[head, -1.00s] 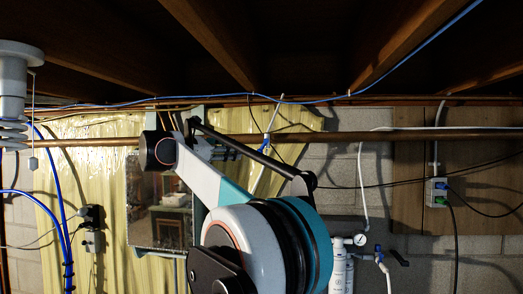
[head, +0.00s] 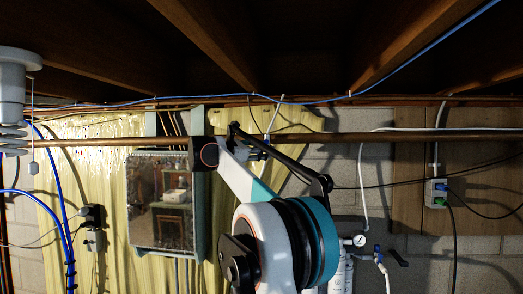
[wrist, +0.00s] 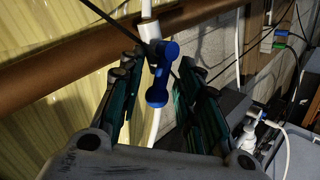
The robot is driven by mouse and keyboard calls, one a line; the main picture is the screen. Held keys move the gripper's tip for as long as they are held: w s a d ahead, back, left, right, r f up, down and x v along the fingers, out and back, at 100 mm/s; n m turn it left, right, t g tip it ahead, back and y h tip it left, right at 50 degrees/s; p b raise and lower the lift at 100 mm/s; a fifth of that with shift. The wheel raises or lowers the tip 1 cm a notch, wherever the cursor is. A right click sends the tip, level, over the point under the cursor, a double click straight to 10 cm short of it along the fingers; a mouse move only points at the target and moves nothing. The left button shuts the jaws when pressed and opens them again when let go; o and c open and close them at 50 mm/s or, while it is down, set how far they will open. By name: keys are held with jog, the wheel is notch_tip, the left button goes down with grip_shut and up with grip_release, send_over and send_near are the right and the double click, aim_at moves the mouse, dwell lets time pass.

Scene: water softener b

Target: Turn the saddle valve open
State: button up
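The saddle valve has a blue handle (wrist: 157,92) with rounded ends and a white body (wrist: 150,30), at the brown pipe (wrist: 70,65) in the wrist view. A white tube runs up and down from it. My gripper (wrist: 159,66) is open, with its dark and teal fingers on either side of the blue handle. The handle appears between the fingers in the picture; I cannot tell how deep it sits or whether a finger touches it. In the head view, my arm hides most of the gripper and valve; the brown pipe (head: 350,137) runs behind.
A mirrored cabinet (head: 162,205) hangs left of my arm. A gauge with white filters (head: 345,258) stands at the lower right. An outlet box (head: 438,193) is on the wooden board. Thin cables cross near the pipe. Wooden joists run overhead.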

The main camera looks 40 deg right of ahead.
grip_shut()
jog(key=shift+s+f, duration=0.1)
dwell(0.3)
jog(key=n+b, duration=0.1)
jog(key=n+h, duration=0.1)
jog(key=n+h+b, duration=0.1)
jog(key=shift+s+d+f+t+b, duration=0.25)
jog(key=shift+s+d+t+b, duration=0.05)
jog(key=shift+d+t, duration=0.1)
jog(key=shift+s+d+n+t+h+b, duration=0.1)
jog(key=shift+n+t+h+b, duration=0.2)
jog(key=shift+n, duration=0.4)
jog(key=shift+s+d+n+t+h+b, duration=0.1)
jog(key=shift+n+h+b, duration=0.3)
jog(key=shift+n, duration=0.3)
jog(key=shift+r, duration=0.1)
grip_release()
